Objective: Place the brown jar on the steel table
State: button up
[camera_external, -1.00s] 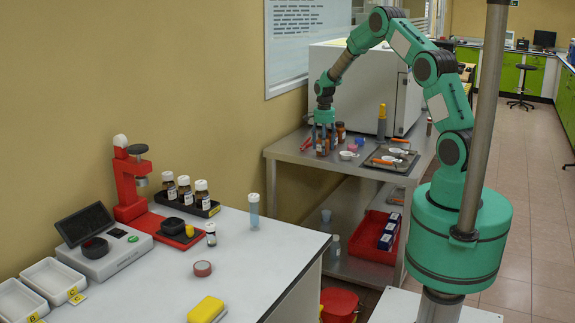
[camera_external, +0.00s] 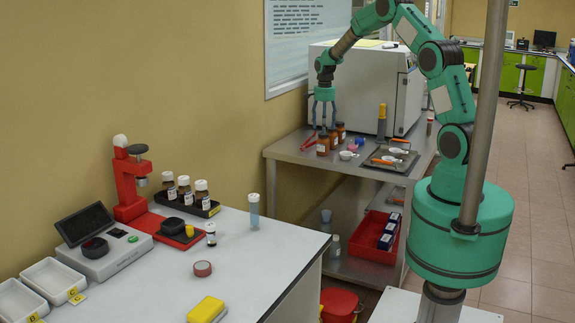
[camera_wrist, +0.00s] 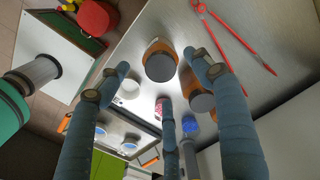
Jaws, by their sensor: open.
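Brown jars with dark lids stand together on the steel table (camera_external: 285,150). The front brown jar (camera_external: 323,146) stands upright nearest the table's left side, with another brown jar (camera_external: 341,131) behind it. My gripper (camera_external: 323,124) hangs fingers-down above the front jar, open and empty, with its fingertips apart from the jar as far as I can tell.
Red tongs (camera_external: 307,142) lie left of the jars; they also show in the wrist view (camera_wrist: 230,35). A tray (camera_external: 390,158) with small dishes lies to the right. A large white cabinet (camera_external: 365,90) stands behind. The table's left front corner is clear.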

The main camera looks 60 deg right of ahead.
jog(key=shift+r, duration=0.9)
jog(key=shift+a+r, duration=0.2)
jog(key=shift+r, duration=0.15)
jog(key=s+a+r+n+t, duration=0.1)
jog(key=s+a+r+n, duration=0.45)
jog(key=a+r, duration=0.7)
jog(key=s+a+r+n+t, duration=0.2)
jog(key=s+a+r+n, duration=0.3)
jog(key=a+r, duration=0.75)
jog(key=s+a+r+n+t, duration=0.1)
jog(key=s+a+n, duration=0.2)
jog(key=s+a, duration=0.3)
jog(key=s+a+r+n, duration=0.1)
jog(key=s+a, duration=0.4)
jog(key=s, duration=0.6)
jog(key=s+a+n+t, duration=0.1)
jog(key=s+a+n, duration=0.3)
jog(key=s, duration=0.5)
jog(key=a, duration=0.2)
jog(key=shift+s+a+r+n+t, duration=0.25)
jog(key=shift+a+r+n+t, duration=0.05)
jog(key=shift+r+n, duration=0.1)
